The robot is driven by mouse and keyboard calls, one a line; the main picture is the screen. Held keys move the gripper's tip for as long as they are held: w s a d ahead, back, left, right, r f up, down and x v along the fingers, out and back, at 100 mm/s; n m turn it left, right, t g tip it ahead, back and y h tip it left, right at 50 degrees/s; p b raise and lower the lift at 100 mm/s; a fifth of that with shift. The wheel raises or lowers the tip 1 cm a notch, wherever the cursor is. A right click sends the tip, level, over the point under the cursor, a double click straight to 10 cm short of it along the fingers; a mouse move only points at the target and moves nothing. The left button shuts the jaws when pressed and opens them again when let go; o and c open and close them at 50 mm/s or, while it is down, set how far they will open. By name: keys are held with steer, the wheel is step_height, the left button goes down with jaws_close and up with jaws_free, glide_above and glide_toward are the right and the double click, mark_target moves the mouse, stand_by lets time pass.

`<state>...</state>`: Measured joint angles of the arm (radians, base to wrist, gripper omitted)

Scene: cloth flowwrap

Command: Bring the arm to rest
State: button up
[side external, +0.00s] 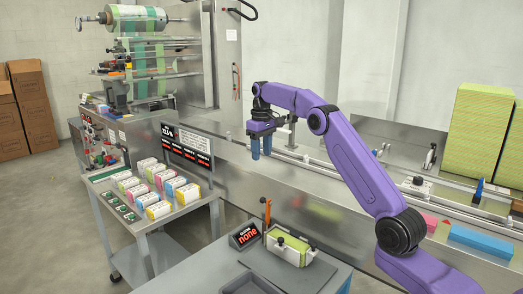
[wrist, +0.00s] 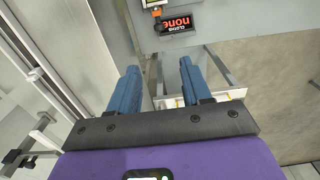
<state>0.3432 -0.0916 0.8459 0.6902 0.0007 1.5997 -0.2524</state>
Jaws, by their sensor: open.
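My arm is purple and reaches up and to the left over the steel machine line. My gripper (side external: 260,146) hangs in the air in front of the long steel panel, its blue fingers pointing down. In the wrist view my gripper (wrist: 158,85) has its two blue fingers apart with nothing between them. It touches nothing that I can see.
A cart (side external: 180,226) with several wrapped packs (side external: 160,209) stands at left. A grey bench (side external: 190,270) in front holds a sign reading "none" (side external: 244,235) and a yellow-green cloth block (side external: 288,246). A blue block (side external: 481,242) lies on the line at right.

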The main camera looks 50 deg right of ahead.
steer(key=shift+r, duration=0.1)
stand_by(0.4)
steer(key=s+a+r+n, duration=0.1)
steer(key=s+a+n, duration=0.2)
steer(key=s+a, duration=0.7)
steer(key=s+a+n, duration=0.3)
steer(key=s+a, duration=0.3)
steer(key=a, duration=0.8)
steer(key=s+a+f+n, duration=0.2)
steer(key=s+a+n, duration=0.1)
steer(key=s, duration=1)
steer(key=s+d+f+n, duration=0.1)
steer(key=s+d+f, duration=0.1)
steer(key=s, duration=0.6)
steer(key=s+d+f+n, duration=0.2)
steer(key=s+f, duration=0.1)
steer(key=s, duration=0.5)
steer(key=shift+d+n, duration=0.3)
